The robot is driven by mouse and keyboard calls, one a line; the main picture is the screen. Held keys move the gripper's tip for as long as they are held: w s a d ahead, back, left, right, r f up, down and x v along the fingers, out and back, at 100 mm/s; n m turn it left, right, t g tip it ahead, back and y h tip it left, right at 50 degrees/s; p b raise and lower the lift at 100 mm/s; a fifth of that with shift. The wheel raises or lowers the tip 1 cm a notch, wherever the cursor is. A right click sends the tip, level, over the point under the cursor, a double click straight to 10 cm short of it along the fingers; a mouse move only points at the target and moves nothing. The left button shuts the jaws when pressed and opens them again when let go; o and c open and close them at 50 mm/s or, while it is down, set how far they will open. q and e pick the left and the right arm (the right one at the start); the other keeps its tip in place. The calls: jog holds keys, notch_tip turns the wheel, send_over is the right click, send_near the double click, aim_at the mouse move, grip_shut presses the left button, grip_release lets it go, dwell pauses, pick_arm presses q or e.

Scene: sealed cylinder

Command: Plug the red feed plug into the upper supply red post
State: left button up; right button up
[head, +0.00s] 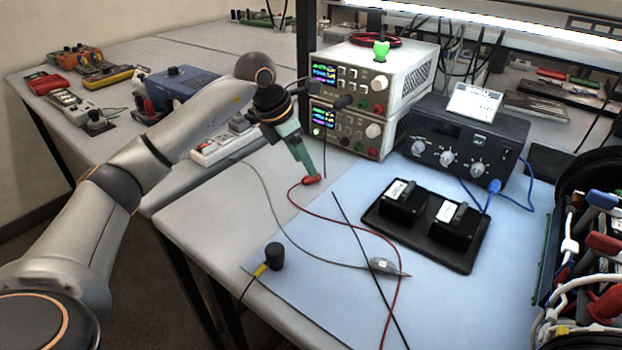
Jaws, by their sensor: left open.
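The red feed plug (311,180) lies on the bench at the left edge of the blue mat, with its red lead curving away toward the front. My left gripper (309,170), with green fingers, points down right at the plug. It is open; whether the fingers straddle the plug or touch it I cannot tell. The upper supply (345,72) stands on the lower supply (340,133) behind the gripper. The upper supply's red post (378,108) shows at the lower right of its front panel. My right gripper is not in view.
A black box with knobs (462,140) stands to the right. A black tray (390,230) with two boxes, a grey probe (384,266) and a black plug (274,256) lie nearer. A power strip (222,147) is left.

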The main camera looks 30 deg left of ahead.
aim_at(308, 176)
pick_arm(q)
jog(key=x, duration=0.4)
jog(key=shift+a+f, duration=0.15)
jog(key=shift+f, duration=0.25)
grip_shut()
